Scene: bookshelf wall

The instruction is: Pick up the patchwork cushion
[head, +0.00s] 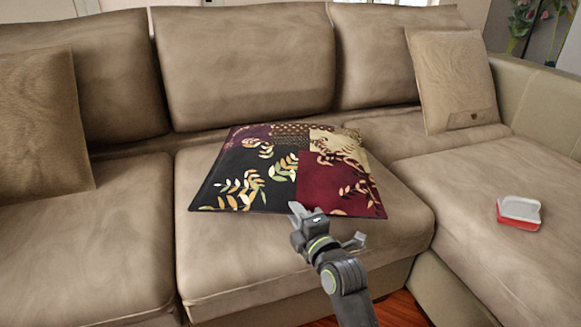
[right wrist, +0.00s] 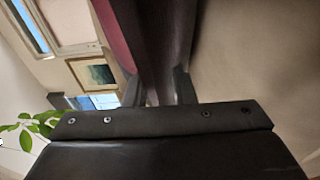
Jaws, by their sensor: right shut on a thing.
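The patchwork cushion (head: 290,170) lies on the middle seat of the beige sofa in the head view. It has black, dark red, cream and purple patches with leaf prints. My right gripper (head: 326,222) is at its near edge, close to the dark red patch. In the right wrist view the two fingers (right wrist: 159,88) stand on either side of dark cushion fabric (right wrist: 160,40), and the gripper is shut on it. The exact grip is partly hidden in the head view. My left gripper is not in view.
The sofa's back cushions (head: 240,60) stand behind. A plain beige cushion (head: 452,80) leans at the right and another (head: 40,125) at the left. A red and white box (head: 519,211) lies on the right seat section. The seat left of the cushion is clear.

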